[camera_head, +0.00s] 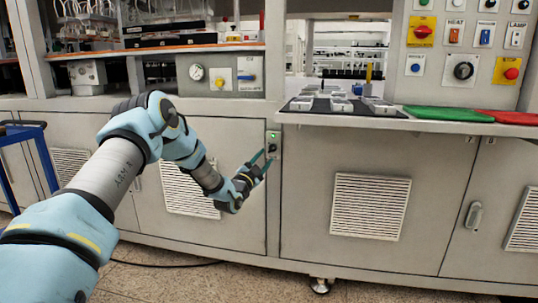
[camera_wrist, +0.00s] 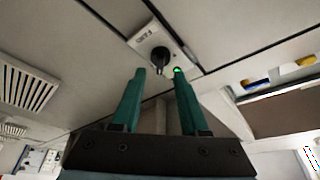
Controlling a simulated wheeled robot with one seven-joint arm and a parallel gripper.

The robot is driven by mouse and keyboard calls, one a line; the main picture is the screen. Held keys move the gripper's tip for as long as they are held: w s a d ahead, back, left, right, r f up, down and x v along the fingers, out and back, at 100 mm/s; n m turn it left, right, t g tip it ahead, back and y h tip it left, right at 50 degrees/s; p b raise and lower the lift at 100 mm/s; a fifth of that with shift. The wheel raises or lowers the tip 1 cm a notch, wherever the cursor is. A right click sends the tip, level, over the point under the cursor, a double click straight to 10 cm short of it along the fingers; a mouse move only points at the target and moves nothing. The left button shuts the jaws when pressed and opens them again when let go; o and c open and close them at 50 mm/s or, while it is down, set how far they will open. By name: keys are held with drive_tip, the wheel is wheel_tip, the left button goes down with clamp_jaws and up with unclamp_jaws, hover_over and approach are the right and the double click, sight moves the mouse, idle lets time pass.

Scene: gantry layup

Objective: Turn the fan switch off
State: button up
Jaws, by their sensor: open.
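The fan switch is a black knob (camera_wrist: 160,55) on a small light plate (camera_wrist: 146,38) whose lettering reads FAN in the wrist view. A small green light (camera_wrist: 177,70) glows beside the knob. In the head view the plate (camera_head: 274,138) is on the cabinet front between two door panels, with the lit green light near its top. My gripper (camera_wrist: 160,74) has its two teal fingers apart, the knob lying just beyond and between their tips. Nothing is between the fingers. In the head view my gripper (camera_head: 265,160) is just below the plate; contact with the knob cannot be told.
A control panel (camera_head: 466,50) with red knobs and HEAT and LAMP switches stands upper right. A shelf (camera_head: 330,120) with grey parts juts out above the switch, with green (camera_head: 448,113) and red (camera_head: 505,117) mats to its right. A blue cart frame (camera_head: 30,128) is at left.

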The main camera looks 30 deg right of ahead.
sight(271, 150)
drive_tip(key=shift+x, duration=1.95)
drive_tip(key=shift+c, duration=0.3)
clamp_jaws()
